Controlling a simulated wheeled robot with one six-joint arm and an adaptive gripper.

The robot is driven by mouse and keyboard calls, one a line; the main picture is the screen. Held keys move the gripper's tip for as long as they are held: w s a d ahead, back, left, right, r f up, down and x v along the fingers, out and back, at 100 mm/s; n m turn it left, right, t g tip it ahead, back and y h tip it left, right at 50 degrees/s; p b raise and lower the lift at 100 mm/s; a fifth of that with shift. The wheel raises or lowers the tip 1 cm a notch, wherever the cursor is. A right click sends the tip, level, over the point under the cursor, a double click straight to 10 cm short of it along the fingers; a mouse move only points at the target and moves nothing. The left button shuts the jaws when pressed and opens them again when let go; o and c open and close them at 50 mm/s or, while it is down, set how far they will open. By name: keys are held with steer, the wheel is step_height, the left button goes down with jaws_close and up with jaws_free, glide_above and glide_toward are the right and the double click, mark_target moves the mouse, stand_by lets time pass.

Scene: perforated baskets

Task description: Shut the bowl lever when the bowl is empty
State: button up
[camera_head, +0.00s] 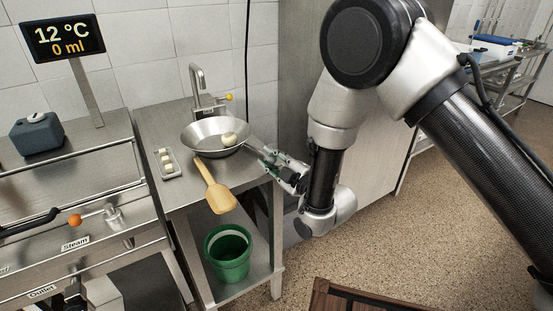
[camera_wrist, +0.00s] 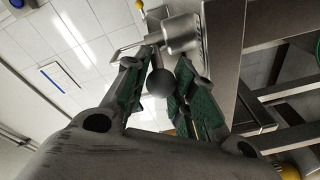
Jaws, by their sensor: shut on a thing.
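The metal bowl (camera_head: 205,133) stands on the steel table, with a pale round lump (camera_head: 229,139) at its right side. Whether liquid is in it I cannot tell. My gripper (camera_head: 262,153) is just right of the bowl, at the table's edge. In the wrist view my gripper (camera_wrist: 168,82) has its green-padded fingers on both sides of a dark ball knob (camera_wrist: 157,83), which I take for the lever's end. It is shut on this knob. A silver cylindrical fitting (camera_wrist: 181,34) is close beyond it. The head view hides the lever behind the fingers.
A display (camera_head: 62,38) reads 12 °C and 0 ml. A wooden paddle (camera_head: 220,196) leans over the table's front edge. A small tray (camera_head: 171,172) holds pale pieces. A tap (camera_head: 198,85) stands behind the bowl. A green bucket (camera_head: 229,262) is on the lower shelf.

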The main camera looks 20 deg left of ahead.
steer(key=a+m+t+h, duration=0.1)
steer(key=t+h, duration=0.1)
steer(key=a+m+t+h, duration=0.1)
steer(key=m+h, duration=0.1)
steer(key=s+a+m+t+h, duration=0.1)
steer(key=m+t, duration=0.1)
steer(key=shift+f+t+h, duration=0.15)
steer(key=shift+t+h, duration=0.15)
steer(key=shift+h, duration=0.1)
steer(key=shift+w+a+m+t+h, duration=0.1)
steer(key=shift+a+m+t+h, duration=0.15)
steer(key=shift+m+h, duration=0.35)
steer(key=shift+w+a+m+t+h, duration=0.1)
steer(key=shift+a+m+t+h, duration=0.1)
steer(key=shift+m+t+h, duration=0.4)
steer(key=shift+w+a+m+t+h, duration=0.1)
steer(key=shift+a+m+h, duration=0.15)
steer(key=shift+h, duration=0.55)
steer(key=shift+m, duration=0.25)
steer(key=o, duration=0.7)
steer(key=shift+a, duration=0.1)
steer(key=shift+o, duration=0.2)
steer(key=shift+h, duration=0.3)
steer(key=v, duration=1.2)
